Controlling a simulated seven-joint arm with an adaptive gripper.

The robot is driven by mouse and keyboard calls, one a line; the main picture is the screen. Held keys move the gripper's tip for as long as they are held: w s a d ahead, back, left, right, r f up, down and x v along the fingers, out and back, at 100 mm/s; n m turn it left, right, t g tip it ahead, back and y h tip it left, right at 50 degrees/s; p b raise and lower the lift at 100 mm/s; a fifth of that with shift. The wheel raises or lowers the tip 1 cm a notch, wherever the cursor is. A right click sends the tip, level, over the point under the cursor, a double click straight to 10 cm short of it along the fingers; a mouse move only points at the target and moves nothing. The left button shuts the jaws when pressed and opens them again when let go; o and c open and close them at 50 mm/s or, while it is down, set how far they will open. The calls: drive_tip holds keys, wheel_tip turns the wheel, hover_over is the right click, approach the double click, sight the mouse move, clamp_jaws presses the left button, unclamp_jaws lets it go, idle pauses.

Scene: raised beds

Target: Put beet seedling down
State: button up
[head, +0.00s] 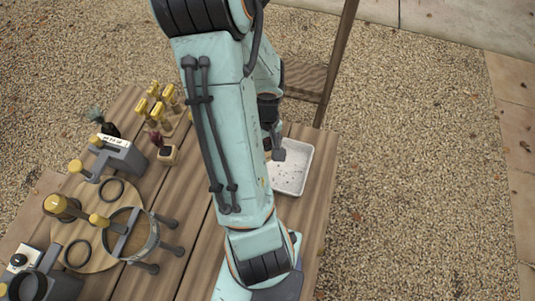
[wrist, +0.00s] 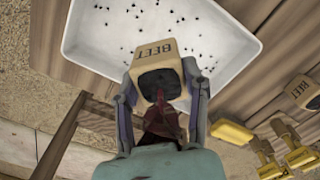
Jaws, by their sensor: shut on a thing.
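My gripper (wrist: 160,92) is shut on a beet seedling (wrist: 164,124), with one finger on each side of its tan block pot marked BEET (wrist: 153,48). The plant's dark red leaves point back toward my palm. The pot overlaps the near rim of a white speckled tray (wrist: 222,45) in the wrist view; whether it touches the tray I cannot tell. In the head view my gripper (head: 278,153) is partly hidden by my arm, at the left side of the tray (head: 291,178), and the held pot cannot be made out.
A second BEET pot (wrist: 305,92) stands left of my arm in the head view, with a dark red plant (head: 157,138). Yellow-topped items (head: 157,110) stand behind it. A round board (head: 75,215) with rings and a grey caddy (head: 122,158) fill the table's left.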

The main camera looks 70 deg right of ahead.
drive_tip(key=shift+f, duration=2.6)
drive_tip(key=shift+f, duration=0.15)
drive_tip(key=o, duration=1.2)
drive_tip(key=shift+c, duration=0.2)
